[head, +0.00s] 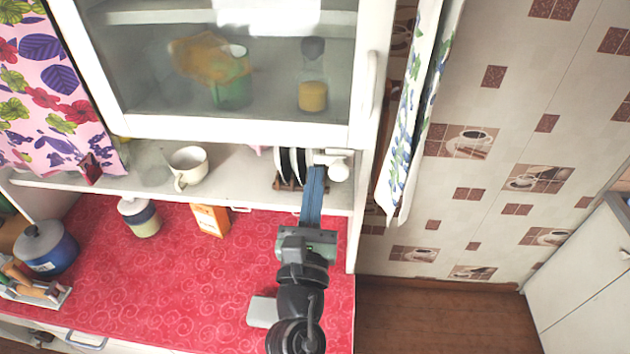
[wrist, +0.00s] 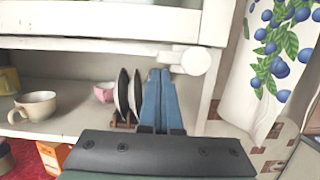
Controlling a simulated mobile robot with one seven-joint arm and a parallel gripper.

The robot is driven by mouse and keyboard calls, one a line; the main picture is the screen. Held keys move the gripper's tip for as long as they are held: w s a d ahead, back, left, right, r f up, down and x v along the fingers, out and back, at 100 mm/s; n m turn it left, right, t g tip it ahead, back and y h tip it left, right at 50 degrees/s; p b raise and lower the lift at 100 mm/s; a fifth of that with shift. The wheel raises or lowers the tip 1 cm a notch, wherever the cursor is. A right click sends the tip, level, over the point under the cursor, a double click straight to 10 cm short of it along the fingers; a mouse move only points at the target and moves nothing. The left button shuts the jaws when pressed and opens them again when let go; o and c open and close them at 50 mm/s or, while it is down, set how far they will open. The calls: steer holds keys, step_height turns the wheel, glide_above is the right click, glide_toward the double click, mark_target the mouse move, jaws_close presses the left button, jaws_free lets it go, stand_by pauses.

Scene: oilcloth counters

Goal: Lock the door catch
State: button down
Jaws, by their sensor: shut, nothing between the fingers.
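The door catch (head: 339,170) is a white round knob with a short white bar reaching left, just under the lower right corner of the glass-fronted cabinet door (head: 240,128). It also shows in the wrist view (wrist: 197,60), upper right of centre. The door looks closed against its frame. My gripper (head: 317,171) has blue fingers, shut and empty. In the wrist view its fingertips (wrist: 161,72) are just left of the knob and close under the bar. I cannot tell whether they touch it.
Dark-edged plates (wrist: 124,95) stand in a rack just left of my fingers. A cream cup (head: 187,165) is on the same shelf. An orange box (head: 210,219) and a jar (head: 139,217) stand on the red counter (head: 180,290). A patterned towel (head: 412,120) hangs at right.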

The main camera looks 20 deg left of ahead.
steer(key=shift+a+r+m+h+b, duration=0.2)
steer(key=shift+m+h, duration=0.1)
steer(key=shift+m, duration=0.4)
steer(key=shift+a+r+m+h+b, duration=0.1)
steer(key=shift+r+m+h+b, duration=0.15)
steer(key=shift+m, duration=0.45)
steer(key=m, duration=0.2)
steer(key=r+m+h, duration=0.1)
steer(key=m, duration=0.1)
steer(key=r+m+h, duration=0.1)
steer(key=m, duration=0.1)
steer(key=shift+s+a+r+m, duration=0.15)
steer(key=shift+a+r+m, duration=0.05)
steer(key=shift+m, duration=0.2)
steer(key=shift+p, duration=0.3)
